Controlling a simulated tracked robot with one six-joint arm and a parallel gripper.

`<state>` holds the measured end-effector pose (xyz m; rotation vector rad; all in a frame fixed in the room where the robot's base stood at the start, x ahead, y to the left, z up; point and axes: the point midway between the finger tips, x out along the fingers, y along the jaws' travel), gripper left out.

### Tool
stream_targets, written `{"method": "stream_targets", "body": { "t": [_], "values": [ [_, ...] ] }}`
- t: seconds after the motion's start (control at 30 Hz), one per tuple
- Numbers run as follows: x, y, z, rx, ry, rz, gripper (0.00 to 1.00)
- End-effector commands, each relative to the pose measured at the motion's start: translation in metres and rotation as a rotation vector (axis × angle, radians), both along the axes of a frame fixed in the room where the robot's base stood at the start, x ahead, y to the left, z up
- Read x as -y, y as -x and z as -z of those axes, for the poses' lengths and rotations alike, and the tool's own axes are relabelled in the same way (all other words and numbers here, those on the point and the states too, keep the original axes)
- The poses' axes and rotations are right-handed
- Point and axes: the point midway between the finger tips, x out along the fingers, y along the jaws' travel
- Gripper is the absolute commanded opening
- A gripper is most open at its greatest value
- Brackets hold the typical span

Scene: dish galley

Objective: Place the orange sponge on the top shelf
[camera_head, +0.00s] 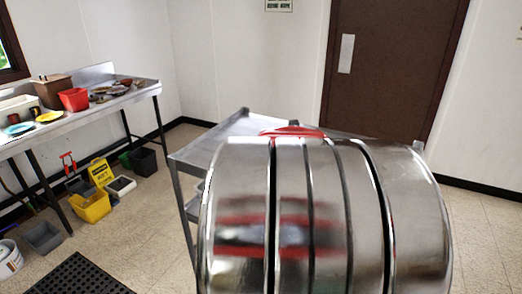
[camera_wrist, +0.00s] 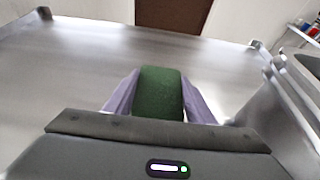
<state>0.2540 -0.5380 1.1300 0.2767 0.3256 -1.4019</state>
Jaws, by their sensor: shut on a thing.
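My gripper (camera_wrist: 160,92) shows in the wrist view, its two pale purple fingers closed on the sides of a dark green block (camera_wrist: 158,92). No orange face shows, so I cannot tell whether this block is the orange sponge. The block is over a bare grey metal top shelf (camera_wrist: 80,55) with raised corners; I cannot tell whether it touches it. In the head view the metal cart's top shelf (camera_head: 215,145) stands in front of the door, mostly hidden by a large shiny banded metal shape. My gripper is not visible there.
A metal table (camera_head: 100,105) at left holds a red bin (camera_head: 74,99), a yellow plate (camera_head: 49,117) and other items. A yellow bucket (camera_head: 91,207) and a black mat (camera_head: 75,275) are on the floor. A brown door (camera_head: 390,70) is behind the cart.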

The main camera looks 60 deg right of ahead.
Motion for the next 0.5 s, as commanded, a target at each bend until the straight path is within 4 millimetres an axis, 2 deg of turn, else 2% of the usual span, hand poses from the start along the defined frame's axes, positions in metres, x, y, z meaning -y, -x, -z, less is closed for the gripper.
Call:
{"method": "stream_targets", "body": {
  "t": [0.13, 0.5],
  "values": [
    [-0.0003, 0.0000, 0.0118, 0.000, -0.002, -0.001, 0.29],
    [0.0007, 0.0006, 0.0138, 0.001, 0.000, 0.000, 0.29]
  ]
}}
